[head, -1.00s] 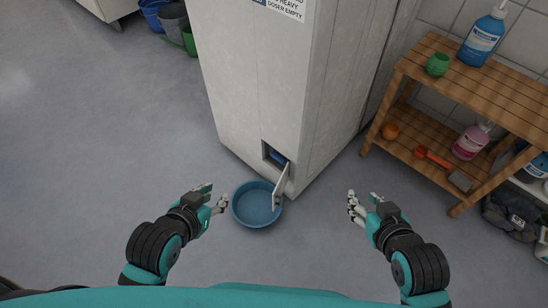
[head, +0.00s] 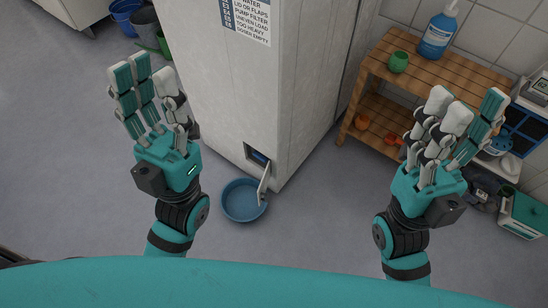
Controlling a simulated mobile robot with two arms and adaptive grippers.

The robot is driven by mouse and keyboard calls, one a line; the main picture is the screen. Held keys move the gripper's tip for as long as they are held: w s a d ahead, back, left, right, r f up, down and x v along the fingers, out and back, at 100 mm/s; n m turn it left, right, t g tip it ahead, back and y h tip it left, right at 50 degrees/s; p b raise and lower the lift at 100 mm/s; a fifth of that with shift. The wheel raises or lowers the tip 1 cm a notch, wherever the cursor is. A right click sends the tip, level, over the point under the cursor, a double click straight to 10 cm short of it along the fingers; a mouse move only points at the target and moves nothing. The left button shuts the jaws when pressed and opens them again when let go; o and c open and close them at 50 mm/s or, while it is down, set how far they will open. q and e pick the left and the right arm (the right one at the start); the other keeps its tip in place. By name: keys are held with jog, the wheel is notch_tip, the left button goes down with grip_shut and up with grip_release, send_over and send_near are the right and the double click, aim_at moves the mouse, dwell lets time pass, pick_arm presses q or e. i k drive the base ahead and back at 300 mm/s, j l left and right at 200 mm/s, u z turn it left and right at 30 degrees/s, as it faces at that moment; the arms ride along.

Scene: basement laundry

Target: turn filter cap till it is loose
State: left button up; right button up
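The filter cap (head: 258,157) is a small blue patch in the square recess low on the front of the pale grey machine (head: 235,95); most of it is hidden. The recess flap (head: 264,184) stands open at the right. A blue basin (head: 243,201) is on the floor just below the recess and looks empty. My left gripper (head: 148,84) is raised left of the machine, fingers spread, open and empty. My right gripper (head: 466,112) is raised at the right, in front of the wooden shelf, fingers apart and empty. Both are well away from the cap.
The wooden shelf (head: 415,75) stands at the right, holding a blue bottle (head: 437,38) and a green cup (head: 398,62). An orange thing (head: 361,122) is on its lower board. Several buckets (head: 126,18) stand at the back left. The floor left of the basin is clear.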

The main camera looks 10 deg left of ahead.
aim_at(256, 153)
jog(key=j+z, duration=0.35)
jog(key=i+j+z, duration=0.1)
jog(key=z, duration=0.3)
jog(key=j+z, duration=0.45)
jog(key=j, duration=0.35)
jog(key=k+j+z, duration=0.15)
jog(key=j, duration=0.3)
jog(key=k+j+z, duration=0.1)
jog(key=j, duration=0.35)
jog(key=k+j+z, duration=0.1)
jog(key=j, duration=0.35)
jog(key=k+j+z, duration=0.1)
jog(key=j, duration=0.3)
jog(key=k+j, duration=0.1)
jog(key=j, duration=0.2)
jog(key=k+j, duration=0.1)
jog(key=j, duration=0.2)
